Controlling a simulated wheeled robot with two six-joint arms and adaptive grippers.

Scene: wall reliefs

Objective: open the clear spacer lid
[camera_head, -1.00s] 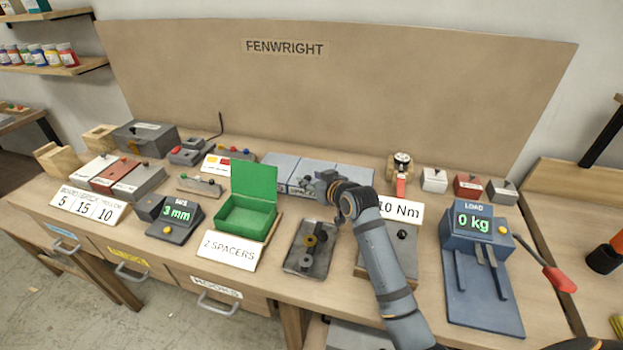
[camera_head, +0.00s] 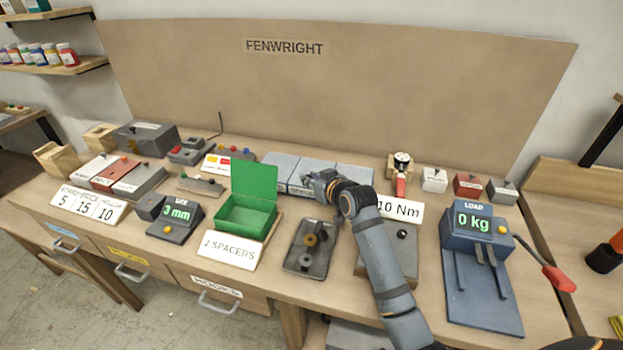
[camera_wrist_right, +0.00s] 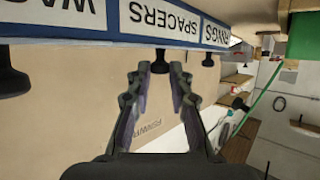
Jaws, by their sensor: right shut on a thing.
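A row of three grey-blue lidded bins stands at the back middle of the bench. The spacer bin lid (camera_head: 318,168) is the middle one and looks down. In the right wrist view, which is upside down, the SPACERS label (camera_wrist_right: 172,19) shows on the bin front. A black knob (camera_wrist_right: 160,62) sits by it, between my right fingertips. My right gripper (camera_head: 307,180) is shut on this knob; it also shows in the right wrist view (camera_wrist_right: 157,72). The fingers partly hide the bin front in the head view. My left gripper is not in view.
An open green box (camera_head: 247,214) stands left of my right arm, behind a "2 SPACERS" card (camera_head: 229,250). A grey tray (camera_head: 298,258) with small round parts lies in front of the bins. A torque tool (camera_head: 401,172) stands to the right. A load press (camera_head: 484,290) is at far right.

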